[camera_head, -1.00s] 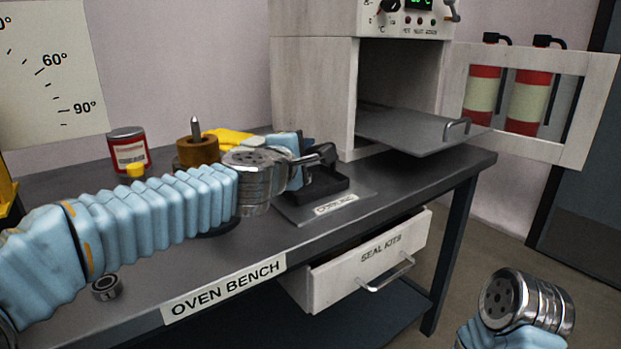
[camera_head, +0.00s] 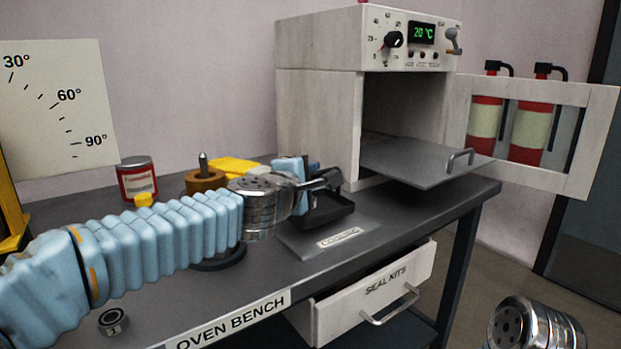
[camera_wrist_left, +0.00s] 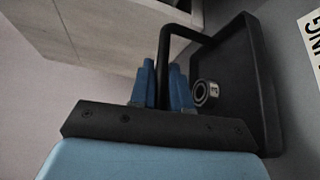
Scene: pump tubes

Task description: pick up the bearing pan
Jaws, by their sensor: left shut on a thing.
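The bearing pan (camera_head: 333,213) is a small dark square tray at the front of the oven, near its plate on the bench. It also shows in the left wrist view (camera_wrist_left: 262,85), with a bearing (camera_wrist_left: 205,92) lying inside near one side. My left gripper (camera_wrist_left: 166,85) has its blue fingers shut on the pan's dark bent handle (camera_wrist_left: 180,32). In the head view my left gripper (camera_head: 318,183) is at the handle, partly hidden by its wrist. The right arm's metal wrist shows at the lower right, but its gripper is out of view.
The oven (camera_head: 318,110) stands open behind, with its shelf (camera_head: 415,160) pulled out and its door (camera_head: 575,130) swung right. A red can (camera_head: 137,180), a brown spindle block (camera_head: 205,181) and a loose bearing (camera_head: 113,321) are on the bench. The seal kits drawer (camera_head: 375,290) is partly open.

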